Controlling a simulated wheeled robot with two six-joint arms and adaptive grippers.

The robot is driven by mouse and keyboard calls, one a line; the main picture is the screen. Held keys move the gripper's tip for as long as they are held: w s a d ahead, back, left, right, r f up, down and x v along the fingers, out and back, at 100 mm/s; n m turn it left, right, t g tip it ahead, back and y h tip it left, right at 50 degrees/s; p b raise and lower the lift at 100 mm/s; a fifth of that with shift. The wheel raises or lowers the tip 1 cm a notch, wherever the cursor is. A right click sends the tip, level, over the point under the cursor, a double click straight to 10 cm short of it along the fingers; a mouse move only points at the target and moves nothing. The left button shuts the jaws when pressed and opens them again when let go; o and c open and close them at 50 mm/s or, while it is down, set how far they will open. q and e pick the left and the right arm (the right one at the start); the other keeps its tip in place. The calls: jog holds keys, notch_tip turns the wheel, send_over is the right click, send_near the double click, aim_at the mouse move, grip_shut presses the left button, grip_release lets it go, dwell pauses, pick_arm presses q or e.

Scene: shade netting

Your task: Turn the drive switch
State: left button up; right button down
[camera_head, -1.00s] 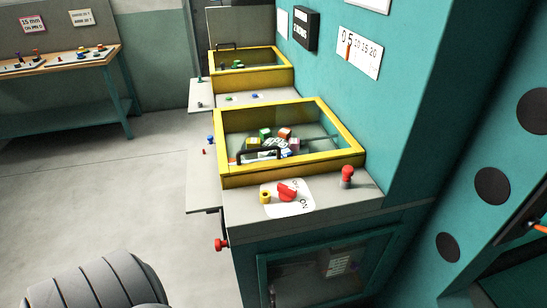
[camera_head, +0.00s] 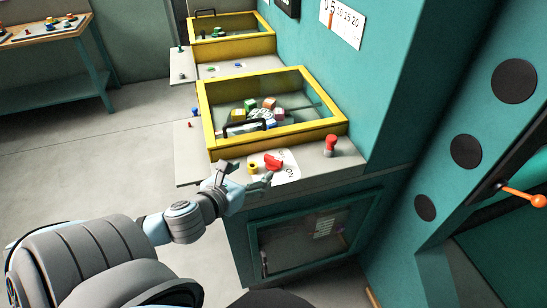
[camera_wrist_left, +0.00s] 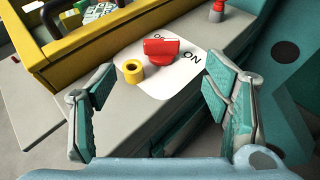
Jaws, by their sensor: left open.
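The drive switch is a red knob (camera_head: 272,161) on a white round label on the grey ledge in front of the nearer yellow-framed box. In the left wrist view the red knob (camera_wrist_left: 161,49) lies ahead of the fingers, between them, with "ON" printed on its right. My left gripper (camera_head: 245,174) is at the ledge's front left, just short of the knob. In the left wrist view my left gripper (camera_wrist_left: 162,108) is open and empty, its two teal-padded fingers wide apart. My right gripper is in neither view.
A yellow ring-like part (camera_head: 252,168) stands just left of the knob. A red-topped post (camera_head: 330,146) stands to its right. The yellow-framed box (camera_head: 318,134) with a clear lid and coloured blocks is behind. An orange-tipped lever (camera_head: 538,200) is at the far right.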

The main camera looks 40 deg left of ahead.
aim_at(273, 158)
pick_arm(q)
jog(key=b+x, duration=0.2)
jog(key=x, duration=1.1)
jog(key=shift+d+f, duration=0.1)
jog(key=shift+f, duration=0.05)
jog(key=shift+c, duration=0.6)
jog(key=c, duration=1.1)
jog(key=shift+o, duration=0.2)
